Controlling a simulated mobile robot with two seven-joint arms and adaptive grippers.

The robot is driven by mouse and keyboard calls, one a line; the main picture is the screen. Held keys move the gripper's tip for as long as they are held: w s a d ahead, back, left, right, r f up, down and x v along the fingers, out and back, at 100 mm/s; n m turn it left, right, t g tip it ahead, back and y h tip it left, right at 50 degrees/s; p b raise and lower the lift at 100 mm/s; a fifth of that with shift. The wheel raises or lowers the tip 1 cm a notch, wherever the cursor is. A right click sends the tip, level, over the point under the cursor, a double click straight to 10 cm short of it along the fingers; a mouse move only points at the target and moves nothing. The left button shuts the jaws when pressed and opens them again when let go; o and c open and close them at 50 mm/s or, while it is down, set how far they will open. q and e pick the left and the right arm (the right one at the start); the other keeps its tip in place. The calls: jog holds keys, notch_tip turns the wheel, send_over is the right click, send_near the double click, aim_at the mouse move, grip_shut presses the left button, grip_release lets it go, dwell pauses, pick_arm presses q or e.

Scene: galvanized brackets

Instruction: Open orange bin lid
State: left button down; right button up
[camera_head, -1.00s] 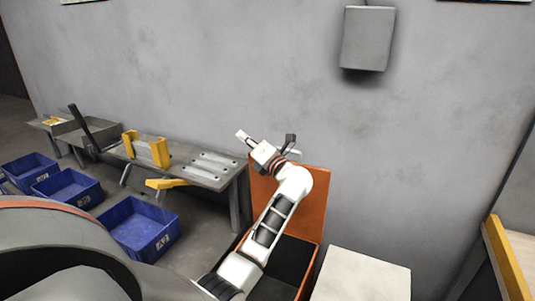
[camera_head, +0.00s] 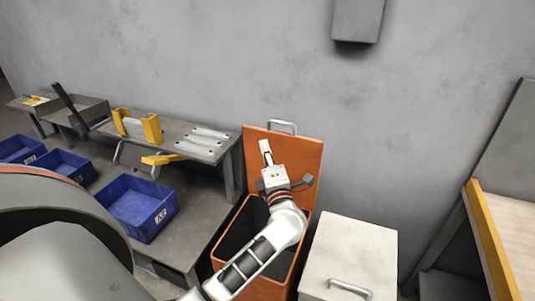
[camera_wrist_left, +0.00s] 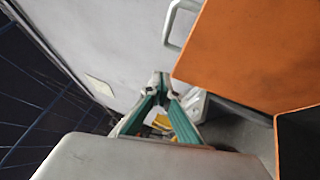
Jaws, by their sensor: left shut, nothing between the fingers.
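The orange bin (camera_head: 268,282) stands against the wall with its dark inside showing. Its orange lid (camera_head: 300,152) stands upright at the back, with a metal handle (camera_head: 283,125) at the top edge. In the left wrist view the lid (camera_wrist_left: 255,50) fills the upper right, with part of the handle (camera_wrist_left: 176,24) beside it. My left gripper (camera_head: 265,147) is in front of the lid's left part, below the handle. It is shut and empty; its fingertips (camera_wrist_left: 160,82) meet in the wrist view. I cannot tell whether it touches the lid. My right gripper is not in view.
A white bin (camera_head: 350,248) with a closed lid and handle stands right of the orange bin. A grey workbench (camera_head: 205,145) with metal brackets is on the left, with blue bins (camera_head: 138,208) in front. A wooden-topped table (camera_head: 510,225) is at the right.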

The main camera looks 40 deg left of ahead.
aim_at(269, 129)
pick_arm(q)
jog(key=w+a, duration=0.1)
jog(key=w, duration=0.1)
jog(key=w+a+r, duration=0.1)
jog(key=w+a, duration=0.1)
jog(key=w, duration=0.1)
jog(key=shift+w+a+r, duration=0.35)
jog(key=shift+w+r, duration=0.1)
jog(key=shift+w, duration=0.55)
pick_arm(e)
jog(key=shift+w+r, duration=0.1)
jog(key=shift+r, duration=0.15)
